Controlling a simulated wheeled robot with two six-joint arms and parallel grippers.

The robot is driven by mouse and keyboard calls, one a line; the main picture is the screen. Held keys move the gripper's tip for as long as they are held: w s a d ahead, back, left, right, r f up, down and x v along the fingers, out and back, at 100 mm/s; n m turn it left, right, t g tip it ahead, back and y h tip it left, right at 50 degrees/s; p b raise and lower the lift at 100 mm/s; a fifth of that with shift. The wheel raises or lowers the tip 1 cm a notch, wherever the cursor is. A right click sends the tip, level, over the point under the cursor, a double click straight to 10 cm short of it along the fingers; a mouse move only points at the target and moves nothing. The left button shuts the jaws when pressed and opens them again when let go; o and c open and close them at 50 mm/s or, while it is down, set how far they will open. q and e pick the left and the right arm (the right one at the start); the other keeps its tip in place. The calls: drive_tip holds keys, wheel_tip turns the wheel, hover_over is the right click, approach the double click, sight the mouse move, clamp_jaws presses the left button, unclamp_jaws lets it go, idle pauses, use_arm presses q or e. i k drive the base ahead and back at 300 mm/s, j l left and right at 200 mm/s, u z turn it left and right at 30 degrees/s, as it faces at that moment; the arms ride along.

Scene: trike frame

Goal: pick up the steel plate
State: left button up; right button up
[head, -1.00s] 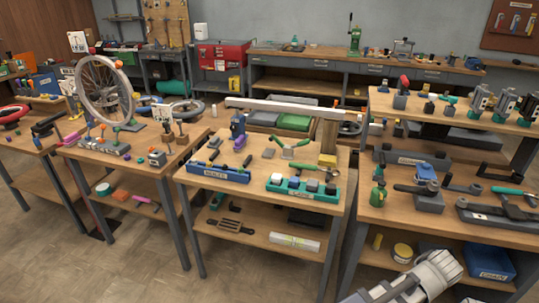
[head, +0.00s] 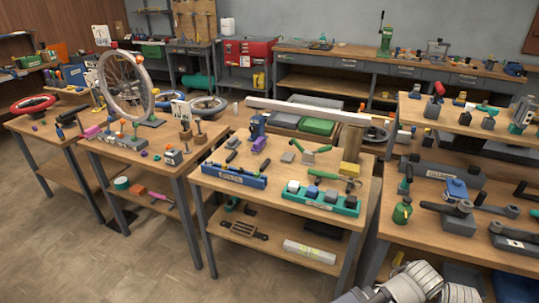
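A small flat grey piece (head: 288,157), which looks like the steel plate, lies on the middle workbench (head: 232,196). It lies between a purple block (head: 259,144) and the green-handled tool (head: 316,153). Its material is hard to tell at this size. No gripper is near it. A pale grey part of my arm (head: 412,284) shows at the bottom edge, right of centre, but no gripper fingers are visible. My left arm is not in view.
A blue bin (head: 234,176) and a green tray (head: 321,202) line the bench's front edge. A long pale beam (head: 305,110) spans the back. The right bench (head: 440,247) is crowded. Floor (head: 130,265) is clear at front left.

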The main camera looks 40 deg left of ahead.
sight(287, 157)
drive_tip(key=i+j+u, duration=0.15)
drive_tip(key=u, duration=0.2)
drive_tip(key=i+u, duration=0.65)
drive_tip(key=k, duration=0.1)
